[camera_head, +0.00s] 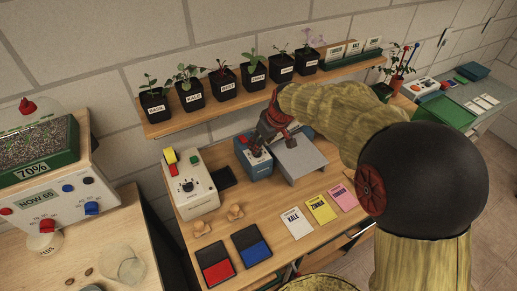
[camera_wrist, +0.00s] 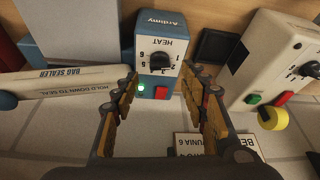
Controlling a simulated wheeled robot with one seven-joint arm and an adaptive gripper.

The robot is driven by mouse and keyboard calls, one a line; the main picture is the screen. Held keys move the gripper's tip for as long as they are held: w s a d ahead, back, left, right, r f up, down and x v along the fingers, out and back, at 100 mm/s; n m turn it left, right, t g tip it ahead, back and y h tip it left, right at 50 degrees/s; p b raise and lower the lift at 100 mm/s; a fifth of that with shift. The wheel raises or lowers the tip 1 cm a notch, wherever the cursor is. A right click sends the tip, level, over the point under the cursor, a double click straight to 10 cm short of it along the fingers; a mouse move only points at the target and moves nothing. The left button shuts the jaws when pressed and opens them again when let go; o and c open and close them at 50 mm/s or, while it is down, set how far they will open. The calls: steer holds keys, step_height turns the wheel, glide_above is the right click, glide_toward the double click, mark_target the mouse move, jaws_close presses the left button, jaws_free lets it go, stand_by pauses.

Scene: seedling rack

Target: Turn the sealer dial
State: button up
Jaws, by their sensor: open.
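The sealer (camera_head: 256,168) is a blue box on the wooden table, and in the wrist view its white front panel (camera_wrist: 160,40) reads HEAT upside down. Its black dial (camera_wrist: 159,62) has numbers around it; I cannot tell for sure which one it points to. A green lamp (camera_wrist: 141,88) glows beside a red button (camera_wrist: 161,92) under the dial in the picture. A white sealing arm (camera_wrist: 75,80) marked HOLD DOWN TO SEAL extends left. My gripper (camera_wrist: 160,82) is open and empty, its fingers either side of the dial's panel and apart from the dial. In the head view my gripper (camera_head: 268,143) hides part of the sealer.
A white machine (camera_head: 193,187) with a yellow knob stands left of the sealer, with a dark pad (camera_head: 222,176) between them. A grey stand (camera_head: 301,157) is to the right. A shelf (camera_head: 215,106) of potted seedlings runs behind.

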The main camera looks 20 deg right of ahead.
mark_target(259, 154)
steer(key=x, duration=0.5)
steer(key=shift+b, duration=0.3)
steer(key=c, duration=0.3)
steer(key=shift+r, duration=0.1)
steer(key=c, duration=0.8)
jaws_close()
